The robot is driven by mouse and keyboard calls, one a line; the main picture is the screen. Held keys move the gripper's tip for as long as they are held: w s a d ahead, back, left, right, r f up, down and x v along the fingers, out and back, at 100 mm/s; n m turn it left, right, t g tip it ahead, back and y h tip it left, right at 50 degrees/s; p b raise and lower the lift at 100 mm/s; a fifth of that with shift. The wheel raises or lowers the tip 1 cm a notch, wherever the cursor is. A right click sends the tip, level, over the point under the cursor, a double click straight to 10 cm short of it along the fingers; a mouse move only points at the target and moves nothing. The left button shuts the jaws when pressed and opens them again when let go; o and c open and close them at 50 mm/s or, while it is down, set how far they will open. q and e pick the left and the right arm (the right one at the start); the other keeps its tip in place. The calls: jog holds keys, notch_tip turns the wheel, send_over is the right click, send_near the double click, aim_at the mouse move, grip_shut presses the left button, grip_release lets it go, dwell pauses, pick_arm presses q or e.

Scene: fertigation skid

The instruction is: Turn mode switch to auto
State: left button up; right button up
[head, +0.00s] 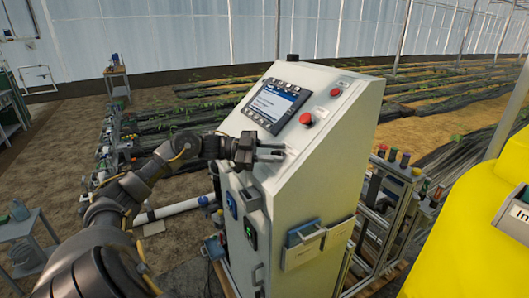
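The pale grey control cabinet (318,160) stands in the middle of the head view with a sloped front panel. My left gripper (284,152) is at the lower part of that panel, its two dark fingers pointing right with a gap between them. It looks open, with nothing seen between the fingers. I cannot make out a mode switch; the gripper covers part of the panel where one could sit. I cannot tell whether the fingers touch the panel. My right gripper is out of view.
The panel carries a lit screen (274,105) and a red button (306,119). A blue fitting (231,205) and a green-lit device (250,233) are on the cabinet's left face. A yellow tank (475,235) stands at right. A small table (22,230) is at left.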

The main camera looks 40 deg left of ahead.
pick_arm(q)
jog(key=b+v, duration=0.5)
jog(key=v, duration=0.5)
jog(key=shift+a, duration=0.15)
jog(key=shift+s, duration=0.1)
